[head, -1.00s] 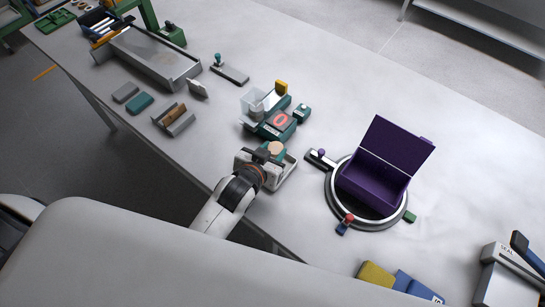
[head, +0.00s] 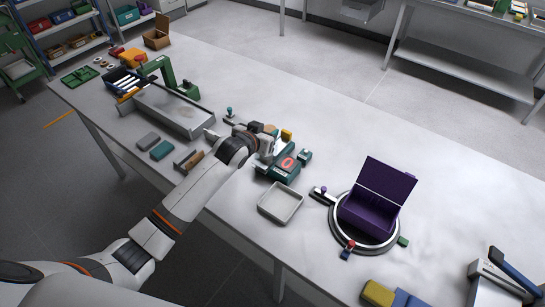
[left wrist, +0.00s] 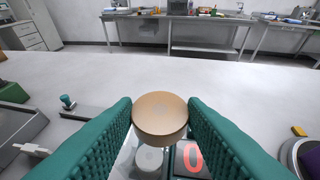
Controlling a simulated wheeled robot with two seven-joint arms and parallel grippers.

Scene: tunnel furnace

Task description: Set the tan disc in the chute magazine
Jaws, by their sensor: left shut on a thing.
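The tan disc (left wrist: 160,117) is pinched between the two teal ribbed fingers of my left gripper (left wrist: 161,108) in the left wrist view. In the head view the left gripper (head: 267,131) is over the chute magazine (head: 280,170), and the arm hides much of it. The magazine has a teal base and a dark display with a red 0 (head: 287,163). In the left wrist view a pale round piece (left wrist: 149,158) shows inside its clear walls, below the held disc. The disc appears above the magazine, apart from it. My right gripper is not in view.
An empty grey tray (head: 264,211) lies in front of the magazine. A purple open box (head: 366,217) stands on a ring to the right. A small teal device (head: 304,156) is beside the magazine. A long grey trough (head: 174,112) lies left. The table behind is clear.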

